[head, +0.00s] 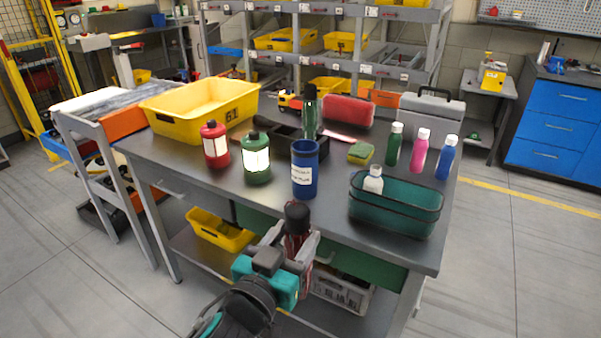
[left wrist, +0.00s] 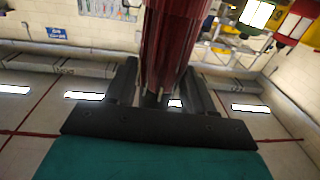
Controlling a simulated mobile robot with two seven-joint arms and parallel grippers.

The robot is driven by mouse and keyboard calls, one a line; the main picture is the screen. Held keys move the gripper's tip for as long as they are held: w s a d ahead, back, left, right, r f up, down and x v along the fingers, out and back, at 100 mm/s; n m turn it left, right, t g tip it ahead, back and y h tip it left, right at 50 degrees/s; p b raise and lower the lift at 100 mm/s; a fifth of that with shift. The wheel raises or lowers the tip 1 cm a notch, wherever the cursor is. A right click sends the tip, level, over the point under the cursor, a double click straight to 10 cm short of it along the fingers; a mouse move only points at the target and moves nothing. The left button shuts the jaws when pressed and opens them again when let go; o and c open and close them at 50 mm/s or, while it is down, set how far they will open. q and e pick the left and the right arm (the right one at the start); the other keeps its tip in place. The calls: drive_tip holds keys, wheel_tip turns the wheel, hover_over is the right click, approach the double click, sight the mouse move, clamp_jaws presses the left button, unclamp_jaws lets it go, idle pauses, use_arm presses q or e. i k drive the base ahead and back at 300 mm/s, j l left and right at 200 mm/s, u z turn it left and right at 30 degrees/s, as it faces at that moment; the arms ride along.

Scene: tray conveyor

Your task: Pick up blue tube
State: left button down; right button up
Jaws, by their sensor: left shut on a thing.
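The blue tube (head: 305,162), an upright cylinder with a white label, stands on the grey table near its front edge in the head view. My left gripper (head: 294,243) is in front of the table's front edge, nearer the camera than the blue tube and apart from it. It is shut on a dark red cylinder (head: 297,222) with a dark top, held roughly upright. In the left wrist view the dark red cylinder (left wrist: 172,45) rises from between the fingers of my left gripper (left wrist: 162,88). I cannot make out the blue tube there. My right gripper is not in view.
On the table (head: 275,205) stand red (head: 215,146) and green (head: 256,160) lanterns, a yellow bin (head: 190,127), a dark green bottle (head: 310,115) close behind the tube, and a teal basket (head: 395,212) holding a white bottle (head: 373,182). Green, pink and blue bottles (head: 446,160) stand behind the basket.

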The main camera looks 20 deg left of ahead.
sight(306, 153)
drive_tip(key=i+j, duration=0.1)
drive_tip(key=j, duration=0.5)
drive_tip(key=i+j+z, duration=0.1)
drive_tip(key=j, duration=0.5)
drive_tip(key=i+j, duration=0.1)
drive_tip(key=j, duration=0.45)
